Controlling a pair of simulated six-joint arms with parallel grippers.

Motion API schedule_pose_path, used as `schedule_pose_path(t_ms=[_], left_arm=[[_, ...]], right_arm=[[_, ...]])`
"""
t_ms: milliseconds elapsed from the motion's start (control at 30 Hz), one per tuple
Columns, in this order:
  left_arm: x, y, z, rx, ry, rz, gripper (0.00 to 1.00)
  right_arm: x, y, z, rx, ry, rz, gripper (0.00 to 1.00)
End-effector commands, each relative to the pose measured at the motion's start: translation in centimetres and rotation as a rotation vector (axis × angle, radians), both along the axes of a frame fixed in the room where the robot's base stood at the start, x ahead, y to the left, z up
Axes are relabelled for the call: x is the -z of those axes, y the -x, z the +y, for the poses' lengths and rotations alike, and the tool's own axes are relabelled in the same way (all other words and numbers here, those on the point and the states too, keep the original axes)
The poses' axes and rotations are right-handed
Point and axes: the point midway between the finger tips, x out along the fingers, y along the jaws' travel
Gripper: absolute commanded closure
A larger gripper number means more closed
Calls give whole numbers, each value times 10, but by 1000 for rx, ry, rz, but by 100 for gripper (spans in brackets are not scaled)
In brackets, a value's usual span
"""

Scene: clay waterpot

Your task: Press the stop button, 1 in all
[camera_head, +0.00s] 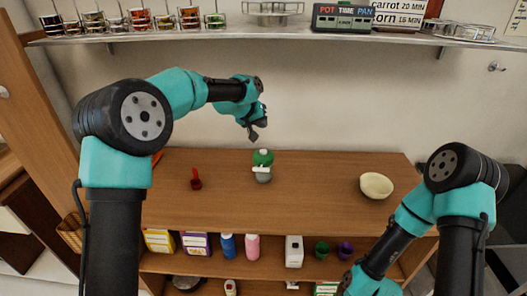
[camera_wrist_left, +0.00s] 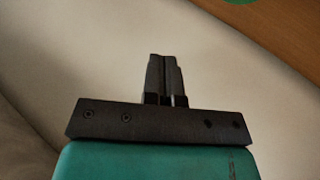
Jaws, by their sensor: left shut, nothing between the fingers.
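A dark green timer box (camera_head: 343,18) marked POT TIME PAN stands on the upper shelf, right of centre. Its small details are too small for me to pick out a stop button. My left gripper (camera_head: 254,134) hangs in the air in front of the wall, below the shelf and left of the timer, apart from it. In the left wrist view its two fingers (camera_wrist_left: 165,77) are together with nothing between them. My right arm bends down at the lower right, and its gripper is out of view.
The upper shelf (camera_head: 150,36) also holds spice jars (camera_head: 140,19) at left and wire racks. The wooden counter (camera_head: 320,185) below carries a green-topped bottle (camera_head: 263,174), a red scoop (camera_head: 196,183) and a cream bowl (camera_head: 376,186).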

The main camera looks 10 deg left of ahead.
Motion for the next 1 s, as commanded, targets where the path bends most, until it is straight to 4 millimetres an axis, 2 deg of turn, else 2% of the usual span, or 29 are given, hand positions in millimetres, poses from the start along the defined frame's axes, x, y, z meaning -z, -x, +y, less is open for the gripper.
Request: schedule_pose_path(t_ms=[600,800,1000], left_arm=[[68,0,0,0,-1,2,100],[78,0,0,0,-1,1,100],[79,0,0,0,-1,0,100]], right_arm=[[0,0,0,0,0,0,59],[0,0,0,0,0,0,59],[0,0,0,0,0,0,59]])
